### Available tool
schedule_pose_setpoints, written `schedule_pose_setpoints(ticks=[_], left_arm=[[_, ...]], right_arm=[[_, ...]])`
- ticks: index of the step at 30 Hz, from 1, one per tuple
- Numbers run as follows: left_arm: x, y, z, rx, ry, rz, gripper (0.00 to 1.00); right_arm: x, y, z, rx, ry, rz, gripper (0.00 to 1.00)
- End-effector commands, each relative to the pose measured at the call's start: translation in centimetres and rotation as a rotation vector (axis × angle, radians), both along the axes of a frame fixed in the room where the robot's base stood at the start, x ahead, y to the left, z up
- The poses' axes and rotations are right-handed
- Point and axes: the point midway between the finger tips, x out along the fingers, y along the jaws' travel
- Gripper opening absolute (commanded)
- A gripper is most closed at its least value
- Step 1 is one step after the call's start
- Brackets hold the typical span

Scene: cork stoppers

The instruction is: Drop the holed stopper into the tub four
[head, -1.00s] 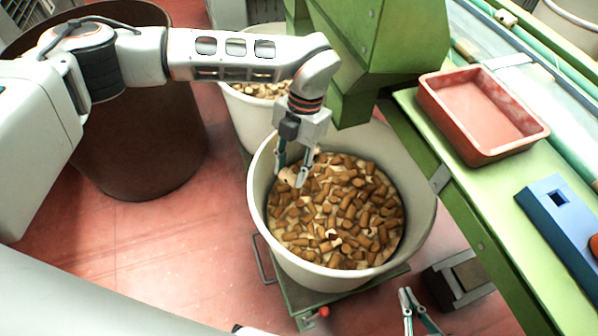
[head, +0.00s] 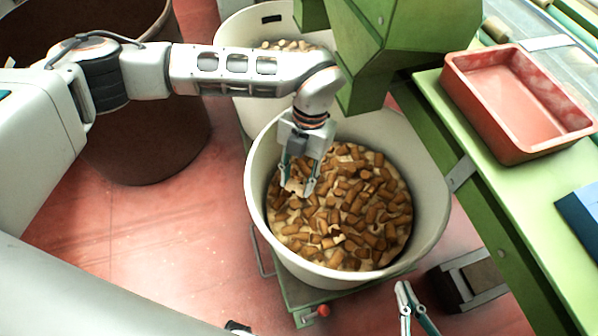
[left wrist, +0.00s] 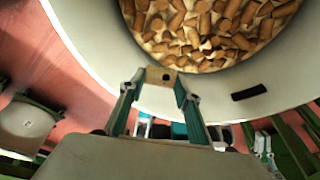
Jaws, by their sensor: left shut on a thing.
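A light cork stopper with a dark hole in its face (left wrist: 165,76) is between the fingertips of my left gripper (left wrist: 158,80). In the head view this left gripper (head: 299,186) points down over the left part of a large white tub (head: 430,200), inside its rim. The held stopper is small and partly hidden by the fingers there. The tub holds many brown and pale stoppers (head: 345,215). My right gripper (head: 405,287) shows at the bottom edge with its fingertips close together, apart from the tub. I see no number on any tub.
A second white tub (head: 232,35) with pale stoppers stands behind. A big brown bin (head: 165,145) is at left. A green chute (head: 375,50) overhangs the tub's back. A red tray (head: 515,145) sits on the green bench (head: 470,145) at right. Red floor is clear at lower left.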

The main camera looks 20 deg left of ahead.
Motion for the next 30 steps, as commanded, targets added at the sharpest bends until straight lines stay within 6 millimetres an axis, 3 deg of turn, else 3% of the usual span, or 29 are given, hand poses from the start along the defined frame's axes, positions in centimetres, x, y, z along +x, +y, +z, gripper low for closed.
schedule_pose_setpoints(ticks=[8,9,11,23,30], left_arm=[[0.1,0.0,0.0,0.000,-0.002,0.000,0.25],[0.1,0.0,0.0,0.000,-0.002,0.000,0.40],[0.1,0.0,0.0,0.000,-0.002,0.000,0.52],[0.2,0.0,0.3,0.000,-0.002,0.000,0.52],[1.2,-0.2,3.9,0.000,-0.006,0.000,0.52]], right_arm=[[0.1,0.2,0.2,0.005,-0.003,-0.001,0.00],[0.1,0.2,0.1,0.004,-0.003,0.000,0.00],[0.1,0.1,0.1,0.003,-0.002,0.001,0.00],[-0.4,-0.1,-0.4,-0.009,0.010,0.008,0.00],[-0.2,-0.1,-0.3,-0.008,0.007,0.006,0.00]])
